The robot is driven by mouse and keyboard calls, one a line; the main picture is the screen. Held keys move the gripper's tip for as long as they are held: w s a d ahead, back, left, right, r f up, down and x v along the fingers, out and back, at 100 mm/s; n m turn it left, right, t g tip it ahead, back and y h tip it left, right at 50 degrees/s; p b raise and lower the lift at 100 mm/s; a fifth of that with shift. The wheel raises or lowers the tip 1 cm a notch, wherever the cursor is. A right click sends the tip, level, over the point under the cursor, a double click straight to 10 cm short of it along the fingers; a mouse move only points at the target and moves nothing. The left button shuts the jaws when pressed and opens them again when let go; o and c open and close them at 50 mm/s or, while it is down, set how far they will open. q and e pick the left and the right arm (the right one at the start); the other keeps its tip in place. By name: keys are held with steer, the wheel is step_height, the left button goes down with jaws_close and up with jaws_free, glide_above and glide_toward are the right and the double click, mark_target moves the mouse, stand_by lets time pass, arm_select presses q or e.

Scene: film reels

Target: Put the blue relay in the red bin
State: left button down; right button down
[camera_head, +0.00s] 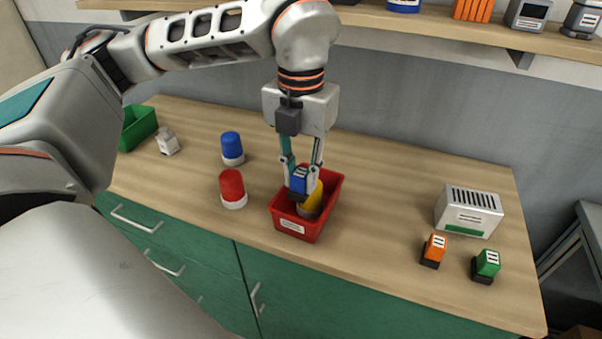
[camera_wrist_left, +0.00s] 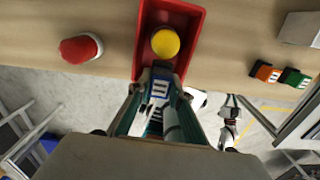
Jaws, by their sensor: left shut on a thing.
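The blue relay (camera_head: 298,181) is held between the fingers of my left gripper (camera_head: 300,178), over the red bin (camera_head: 292,228). It also shows in the left wrist view (camera_wrist_left: 160,86), with a white label. The red bin (camera_wrist_left: 193,25) holds a yellow-topped object (camera_head: 313,200), whose round top also shows in the left wrist view (camera_wrist_left: 165,43). The relay overlaps this object in the head view; I cannot tell whether they touch. My left gripper (camera_wrist_left: 158,92) points down and is shut on the relay.
A red-capped item (camera_head: 232,185) and a blue-capped item (camera_head: 231,145) stand left of the bin. A white block (camera_head: 167,141) and green bin (camera_head: 139,124) are farther left. Orange (camera_head: 435,247) and green (camera_head: 487,263) relays and a grey slotted box (camera_head: 469,212) stand right.

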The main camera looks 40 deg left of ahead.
mark_target(301, 172)
arm_select(q)
steer(key=shift+f+b, duration=0.3)
steer(key=shift+f, duration=0.2)
steer(key=shift+f, duration=0.1)
steer(key=c, duration=1.8)
jaws_free()
steer(key=shift+c, duration=0.2)
steer(key=shift+r+p, duration=0.3)
steer(key=shift+r, duration=0.25)
step_height(301, 172, up, 12)
steer(key=p, duration=0.1)
